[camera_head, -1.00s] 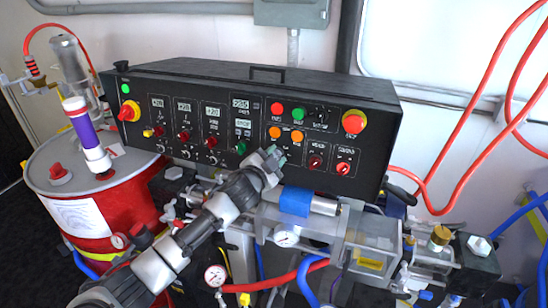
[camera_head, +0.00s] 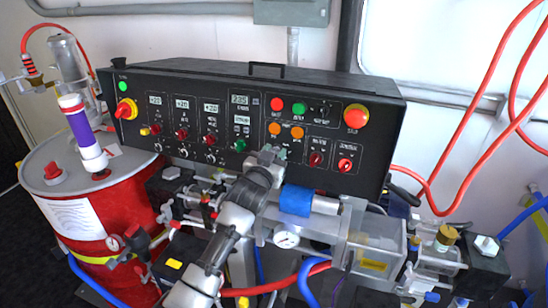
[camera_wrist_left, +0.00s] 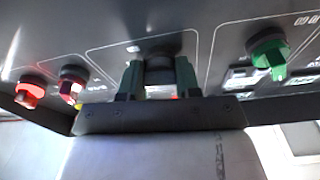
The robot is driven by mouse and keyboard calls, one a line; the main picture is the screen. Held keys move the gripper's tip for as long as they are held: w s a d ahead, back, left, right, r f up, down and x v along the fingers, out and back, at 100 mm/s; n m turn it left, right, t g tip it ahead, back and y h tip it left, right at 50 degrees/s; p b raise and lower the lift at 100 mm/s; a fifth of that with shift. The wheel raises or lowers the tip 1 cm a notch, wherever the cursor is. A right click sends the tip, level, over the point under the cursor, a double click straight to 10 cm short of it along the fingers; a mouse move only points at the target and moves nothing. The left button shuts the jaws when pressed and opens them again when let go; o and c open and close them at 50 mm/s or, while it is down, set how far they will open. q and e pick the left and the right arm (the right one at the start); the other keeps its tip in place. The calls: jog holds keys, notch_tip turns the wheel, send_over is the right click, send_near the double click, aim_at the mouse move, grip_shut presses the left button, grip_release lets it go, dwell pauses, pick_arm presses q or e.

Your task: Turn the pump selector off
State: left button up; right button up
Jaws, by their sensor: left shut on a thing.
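The black control panel (camera_head: 215,130) carries several knobs, buttons and small displays. My left gripper (camera_head: 268,155) is at the lower middle of its face, between a green knob (camera_head: 240,146) and a red knob (camera_head: 316,160). In the left wrist view, its green fingers (camera_wrist_left: 160,80) stand on both sides of a dark knob, the pump selector (camera_wrist_left: 162,66), shut on it. My gripper hides this knob in the head view, and I cannot read its label or setting. My right gripper is not in view.
A large red emergency button (camera_head: 356,117) and a red-and-yellow switch (camera_head: 127,109) sit on the panel. Below are a blue-banded cylinder (camera_head: 296,200), gauges and hoses. A red drum (camera_head: 125,195) stands at the left.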

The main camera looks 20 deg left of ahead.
pick_arm(q)
jog(key=shift+n+y, duration=0.4)
jog(key=shift+n, duration=0.3)
jog(key=o, duration=0.9)
jog(key=shift+o, duration=0.2)
jog(key=s+b, duration=0.2)
jog(key=s, duration=0.8)
jog(key=shift+s+a+f, duration=0.15)
jog(key=shift+s+f, duration=0.25)
jog(key=shift+f, duration=0.05)
